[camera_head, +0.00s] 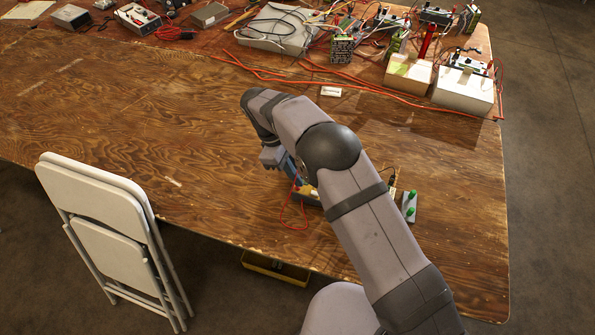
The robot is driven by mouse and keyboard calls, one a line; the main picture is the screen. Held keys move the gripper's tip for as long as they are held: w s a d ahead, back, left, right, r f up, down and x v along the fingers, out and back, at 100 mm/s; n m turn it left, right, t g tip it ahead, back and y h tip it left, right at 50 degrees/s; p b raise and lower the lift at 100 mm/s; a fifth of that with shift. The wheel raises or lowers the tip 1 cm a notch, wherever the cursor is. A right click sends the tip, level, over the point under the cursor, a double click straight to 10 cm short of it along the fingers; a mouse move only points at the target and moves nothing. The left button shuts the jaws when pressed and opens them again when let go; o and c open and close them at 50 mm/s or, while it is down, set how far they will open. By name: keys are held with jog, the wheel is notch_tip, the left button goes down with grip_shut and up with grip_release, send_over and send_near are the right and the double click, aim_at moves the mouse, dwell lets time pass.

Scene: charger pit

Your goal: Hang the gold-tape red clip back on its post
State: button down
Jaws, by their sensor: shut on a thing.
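My gripper (295,183) is low over the front part of the wooden table, in the middle of the head view. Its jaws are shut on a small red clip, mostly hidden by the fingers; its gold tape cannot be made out. A thin red lead (284,212) runs from the fingertips and loops on the table. A yellowish box (309,196) sits just right of the fingertips, mostly hidden behind my arm. The clip's post cannot be made out. Whether the clip touches the box cannot be told.
A grey plate with two green knobs (410,206) lies right of my arm. A white folding chair (95,205) stands at the left front edge. Boxes, devices and red cables (375,87) crowd the back. The table's left middle (130,120) is clear.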

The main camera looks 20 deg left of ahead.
jog(key=shift+f+b, duration=0.5)
jog(key=shift+f, duration=0.6)
jog(key=shift+f, duration=0.25)
dwell(1.4)
jog(key=c, duration=1.7)
grip_release()
jog(key=shift+o, duration=1.1)
jog(key=shift+r, duration=0.15)
jog(key=shift+r+p, duration=2.65)
jog(key=shift+r, duration=1)
